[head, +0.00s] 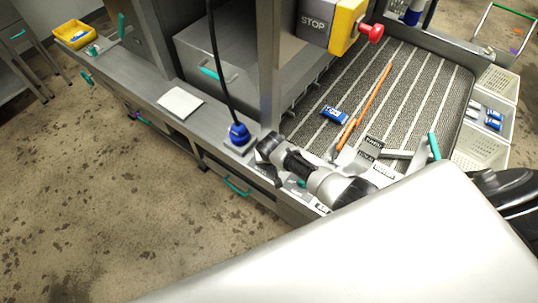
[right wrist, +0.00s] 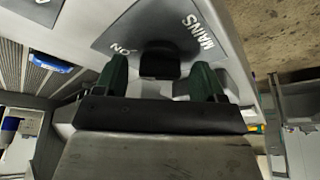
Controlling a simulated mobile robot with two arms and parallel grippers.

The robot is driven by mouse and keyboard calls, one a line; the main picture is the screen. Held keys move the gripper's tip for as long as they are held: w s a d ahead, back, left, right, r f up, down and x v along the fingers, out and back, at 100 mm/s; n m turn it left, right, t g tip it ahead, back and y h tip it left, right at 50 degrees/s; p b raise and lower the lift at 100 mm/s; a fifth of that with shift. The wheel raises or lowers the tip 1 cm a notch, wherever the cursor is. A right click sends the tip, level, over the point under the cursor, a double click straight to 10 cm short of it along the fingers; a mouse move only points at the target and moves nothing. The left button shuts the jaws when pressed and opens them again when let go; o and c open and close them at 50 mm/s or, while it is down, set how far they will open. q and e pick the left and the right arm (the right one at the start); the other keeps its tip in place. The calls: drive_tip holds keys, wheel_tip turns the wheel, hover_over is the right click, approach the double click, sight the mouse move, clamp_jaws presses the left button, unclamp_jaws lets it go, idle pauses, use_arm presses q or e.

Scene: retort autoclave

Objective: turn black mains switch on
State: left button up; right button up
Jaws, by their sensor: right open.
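The black mains switch (right wrist: 160,64) shows in the right wrist view, on a dark grey plate (right wrist: 120,35) lettered MAINS and ON. My right gripper (right wrist: 161,80) is open, with one dark green finger on each side of the switch. I cannot tell whether either finger touches it. In the head view my right arm lies over the front ledge and hides the switch; the gripper itself cannot be made out clearly there. My left gripper is not in view.
A blue plug with a black cable (head: 239,134) stands left of my arm. A red stop button (head: 371,32) is above. A blue pack (head: 334,115) and an orange rod (head: 366,102) lie on the striped mat (head: 432,85). White baskets (head: 496,82) stand right.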

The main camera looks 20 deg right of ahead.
drive_tip(key=shift+s+r, duration=0.15)
drive_tip(key=shift+r, duration=0.4)
drive_tip(key=v, duration=0.9)
drive_tip(key=shift+r, duration=0.3)
drive_tip(key=shift+s+a, duration=0.1)
drive_tip(key=shift+s, duration=0.05)
